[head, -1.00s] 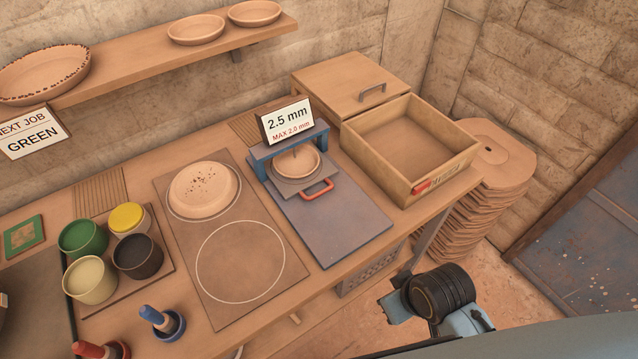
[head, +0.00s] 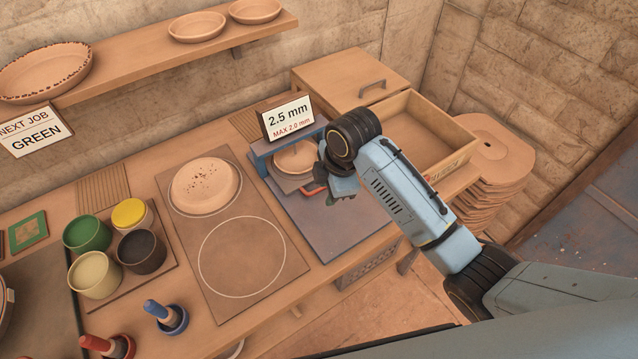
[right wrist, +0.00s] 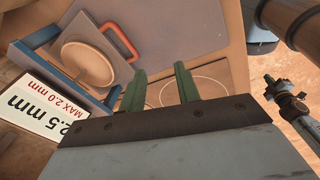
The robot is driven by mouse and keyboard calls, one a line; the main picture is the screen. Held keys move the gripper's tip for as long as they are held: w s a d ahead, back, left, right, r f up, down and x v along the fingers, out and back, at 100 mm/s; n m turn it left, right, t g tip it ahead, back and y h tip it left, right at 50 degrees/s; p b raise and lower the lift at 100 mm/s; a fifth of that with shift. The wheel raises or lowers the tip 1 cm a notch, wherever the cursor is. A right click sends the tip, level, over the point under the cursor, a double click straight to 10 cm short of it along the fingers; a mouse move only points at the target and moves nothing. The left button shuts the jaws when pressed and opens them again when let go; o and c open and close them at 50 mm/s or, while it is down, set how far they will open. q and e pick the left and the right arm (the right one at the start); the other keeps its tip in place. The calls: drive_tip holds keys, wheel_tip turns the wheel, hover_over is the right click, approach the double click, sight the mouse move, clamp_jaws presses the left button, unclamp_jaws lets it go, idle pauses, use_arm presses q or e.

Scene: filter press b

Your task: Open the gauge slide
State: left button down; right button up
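The gauge (head: 262,165) is a blue frame on a grey plate, with a sign reading 2.5 mm, MAX 2.0 mm. Its slide carries a round clay disc (head: 297,158) under the frame and has an orange-red handle (head: 311,189) at the front. The slide is in. My right gripper (head: 338,197) hangs just right of the handle, partly hiding it. In the right wrist view its two green fingers (right wrist: 161,92) are apart and empty, and the handle (right wrist: 120,40) lies beyond them, untouched. A small dark gripper-like part (right wrist: 285,95), probably my left gripper, shows at right there.
A board with a clay plate (head: 205,187) and an empty white circle lies left of the gauge. Several glaze cups (head: 87,232) stand further left.

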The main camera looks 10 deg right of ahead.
sight(318, 189)
drive_tip(key=w+r+n, duration=0.4)
drive_tip(key=w, duration=0.2)
drive_tip(key=shift+h, duration=0.4)
drive_tip(key=f, duration=0.4)
drive_tip(key=w+f+b, duration=0.1)
drive_tip(key=f, duration=0.3)
drive_tip(key=w+f, duration=0.1)
drive_tip(key=f, duration=0.4)
drive_tip(key=shift+a+b, duration=0.25)
drive_tip(key=shift+b, duration=0.1)
clamp_jaws()
